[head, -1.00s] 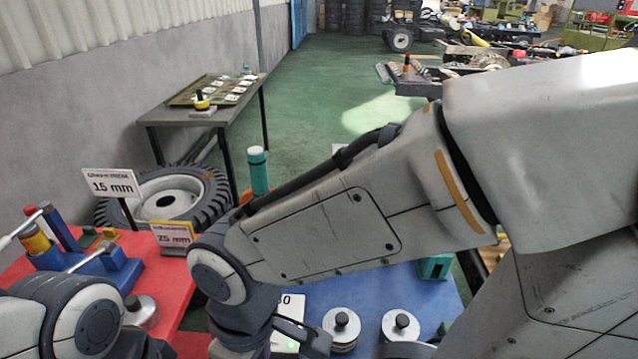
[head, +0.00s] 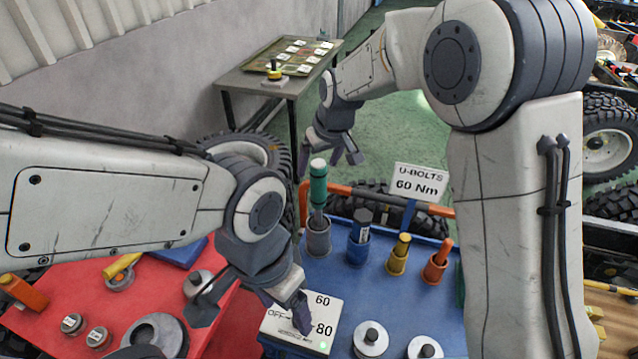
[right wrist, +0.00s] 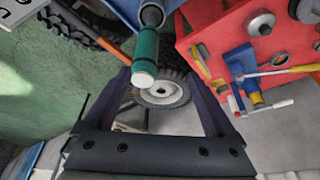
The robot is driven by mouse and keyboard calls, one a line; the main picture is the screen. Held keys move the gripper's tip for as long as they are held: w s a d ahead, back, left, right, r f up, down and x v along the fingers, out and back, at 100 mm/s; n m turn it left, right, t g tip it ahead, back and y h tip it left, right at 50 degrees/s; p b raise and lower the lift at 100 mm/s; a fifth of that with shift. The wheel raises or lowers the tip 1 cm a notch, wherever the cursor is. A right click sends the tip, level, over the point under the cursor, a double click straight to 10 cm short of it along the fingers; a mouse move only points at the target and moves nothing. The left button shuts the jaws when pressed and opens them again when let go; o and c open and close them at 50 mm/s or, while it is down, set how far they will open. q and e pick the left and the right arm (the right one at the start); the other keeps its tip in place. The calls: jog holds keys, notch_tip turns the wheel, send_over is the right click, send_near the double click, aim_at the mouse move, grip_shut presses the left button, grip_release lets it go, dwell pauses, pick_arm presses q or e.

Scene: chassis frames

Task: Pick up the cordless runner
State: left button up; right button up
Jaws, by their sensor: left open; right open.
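I cannot tell for sure which tool is the cordless runner. A tall teal-handled tool (head: 318,186) stands upright in a grey cup (head: 318,238) at the back left of the blue table. My right gripper (head: 333,160) is open and empty, beyond and slightly above this tool. In the right wrist view the teal handle (right wrist: 147,50) points its pale end toward the gap between my open right fingers (right wrist: 158,100), with no contact visible. My left gripper (head: 250,306) is open and empty above the blue table's left edge, beside a white box marked 60 and 80 (head: 303,318).
Dark blue (head: 359,235), yellow (head: 399,254) and orange (head: 438,262) tools stand in cups right of the teal one. A U-BOLTS 60 Nm sign (head: 419,181) rises behind them. The red table (head: 235,318) lies left, with weights and parts.

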aim_at(318, 165)
jog(key=w, duration=0.3)
jog(key=shift+d+f+p, duration=0.25)
jog(key=shift+p, duration=0.15)
jog(key=p+x, duration=0.1)
jog(key=x, duration=0.2)
jog(key=shift+w+a+f, duration=0.1)
jog(key=shift+w+f, duration=0.1)
jog(key=shift+f, duration=0.1)
jog(key=shift+w+f, duration=0.1)
jog(key=shift+f, duration=0.2)
jog(key=p+x, duration=0.1)
jog(key=x, duration=0.1)
jog(key=p+x, duration=0.2)
jog(key=shift+w+f+p, duration=0.1)
jog(key=shift+w+p, duration=0.15)
jog(key=shift+p, duration=0.05)
jog(key=shift+w+f, duration=0.15)
jog(key=shift+f, duration=0.3)
grip_shut()
pick_arm(q)
notch_tip(318, 165, up, 6)
jog(key=shift+r, duration=0.15)
pick_arm(e)
jog(key=shift+w+r, duration=0.1)
jog(key=shift+r, duration=0.05)
